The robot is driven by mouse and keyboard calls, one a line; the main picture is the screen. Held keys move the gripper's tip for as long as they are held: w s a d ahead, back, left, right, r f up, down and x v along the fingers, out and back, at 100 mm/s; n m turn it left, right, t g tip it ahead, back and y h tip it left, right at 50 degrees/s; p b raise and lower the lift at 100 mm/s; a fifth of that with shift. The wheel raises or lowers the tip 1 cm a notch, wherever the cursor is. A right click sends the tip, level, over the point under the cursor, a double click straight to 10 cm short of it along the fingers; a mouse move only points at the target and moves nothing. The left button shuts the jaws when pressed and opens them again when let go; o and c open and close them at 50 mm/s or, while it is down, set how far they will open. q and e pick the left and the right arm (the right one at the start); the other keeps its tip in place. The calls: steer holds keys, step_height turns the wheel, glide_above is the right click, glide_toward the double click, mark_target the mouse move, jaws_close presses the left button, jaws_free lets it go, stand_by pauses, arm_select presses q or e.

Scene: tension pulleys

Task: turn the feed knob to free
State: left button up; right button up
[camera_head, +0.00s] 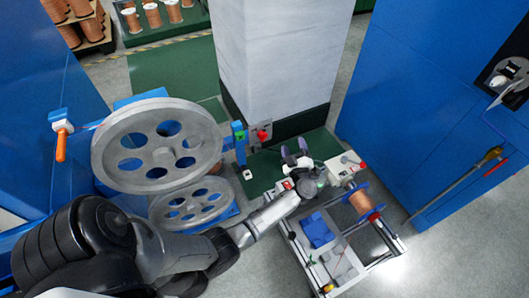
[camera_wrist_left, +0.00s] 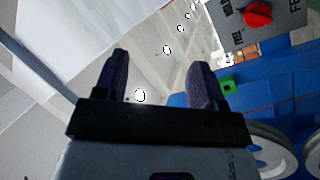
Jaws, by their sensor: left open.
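The feed knob (camera_head: 263,135) is red and sits on a small grey plate (camera_head: 254,127) by the white column. It also shows at the top right of the left wrist view (camera_wrist_left: 257,14), on its plate (camera_wrist_left: 288,15) with partly cut-off lettering. I cannot tell which setting the knob points at. My left gripper (camera_head: 295,149) is open and empty, to the right of and a little below the knob in the head view, apart from it. Its two dark fingers (camera_wrist_left: 158,82) show spread in the wrist view, with nothing between them. My right gripper is not in view.
Two large grey pulley wheels (camera_head: 157,145) stand left of the knob. The white column (camera_head: 283,50) rises behind it. A cart (camera_head: 345,265) with a copper spool (camera_head: 361,201) and a blue block (camera_head: 318,230) stands below my gripper. Blue cabinets flank both sides.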

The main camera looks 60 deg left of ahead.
mark_target(265, 137)
arm_select(q)
step_height(265, 137, down, 10)
steer(key=s+a+r+n+g+b, duration=0.1)
steer(key=s+a+n+g+b, duration=0.15)
steer(key=n+g+b, duration=0.35)
steer(key=shift+a+f+m+g+b, duration=0.1)
steer(key=shift+a+m+g+b, duration=0.4)
steer(key=shift+a, duration=1.7)
steer(key=shift+a+f+m+t+b, duration=0.15)
steer(key=shift+a+b, duration=0.7)
steer(key=shift+a, duration=1.3)
steer(key=shift+a+f+m+g+b, duration=0.1)
steer(key=shift+a+m+g+b, duration=0.45)
steer(key=shift+a, duration=1.65)
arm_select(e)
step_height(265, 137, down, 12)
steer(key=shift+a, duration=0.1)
